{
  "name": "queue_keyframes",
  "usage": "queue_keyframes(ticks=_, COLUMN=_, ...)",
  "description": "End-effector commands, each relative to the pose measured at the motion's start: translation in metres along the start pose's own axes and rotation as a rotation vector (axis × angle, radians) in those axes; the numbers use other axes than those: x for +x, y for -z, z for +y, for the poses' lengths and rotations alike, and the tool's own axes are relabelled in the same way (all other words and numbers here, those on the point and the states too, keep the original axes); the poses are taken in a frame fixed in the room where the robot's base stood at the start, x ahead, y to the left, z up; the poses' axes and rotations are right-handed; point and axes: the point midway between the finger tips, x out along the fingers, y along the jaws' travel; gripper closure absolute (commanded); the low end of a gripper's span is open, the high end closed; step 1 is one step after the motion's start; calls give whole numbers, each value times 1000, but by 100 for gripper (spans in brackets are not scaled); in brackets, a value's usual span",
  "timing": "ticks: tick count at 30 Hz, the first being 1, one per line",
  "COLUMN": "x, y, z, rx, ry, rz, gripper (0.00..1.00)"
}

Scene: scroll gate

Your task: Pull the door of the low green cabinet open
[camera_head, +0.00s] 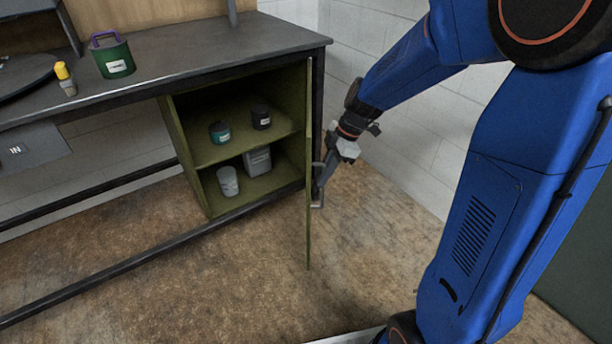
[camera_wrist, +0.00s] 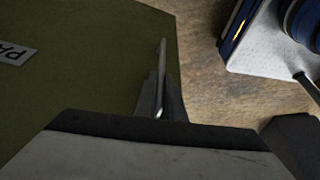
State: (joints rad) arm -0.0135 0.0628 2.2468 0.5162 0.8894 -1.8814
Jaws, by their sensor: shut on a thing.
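The low green cabinet (camera_head: 186,150) stands under the worktop with its front open and both shelf levels showing. Its green door (camera_head: 308,235) is swung out toward me and shows almost edge-on. In the wrist view the door's outer face (camera_wrist: 90,60) fills the left side, with part of a pale label. My gripper (camera_head: 318,188) is at the right, outer side of the door. It is shut on the door handle (camera_wrist: 162,60), a thin metal bar that stands between the fingers (camera_wrist: 160,100). The handle is small and partly hidden in the head view.
Several containers stand inside, including a teal jar (camera_head: 220,133), a dark jar (camera_head: 261,118) and a pale cup (camera_head: 228,181). The worktop (camera_head: 200,55) carries a green pot (camera_head: 112,57) and a yellow-capped bottle (camera_head: 65,78). A white wall (camera_head: 410,150) is behind my arm. Brown floor (camera_head: 220,280) before the cabinet is clear.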

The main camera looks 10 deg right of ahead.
Motion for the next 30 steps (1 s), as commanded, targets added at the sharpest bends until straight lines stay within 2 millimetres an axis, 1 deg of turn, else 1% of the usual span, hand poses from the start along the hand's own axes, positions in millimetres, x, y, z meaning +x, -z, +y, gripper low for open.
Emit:
queue_keyframes(ticks=1, x=-5, y=-13, z=0, rx=-19, ry=10, rz=0, gripper=100)
queue_keyframes(ticks=5, x=-19, y=-44, z=0, rx=-91, ry=40, rz=1, gripper=100)
queue_keyframes(ticks=12, x=-44, y=-106, z=5, rx=-223, ry=95, rz=0, gripper=100)
queue_keyframes(ticks=18, x=-65, y=-158, z=16, rx=-222, ry=95, rz=-1, gripper=100)
queue_keyframes(ticks=24, x=-83, y=-202, z=32, rx=-224, ry=95, rz=-1, gripper=100)
queue_keyframes(ticks=30, x=-97, y=-236, z=49, rx=-224, ry=96, rz=-1, gripper=100)
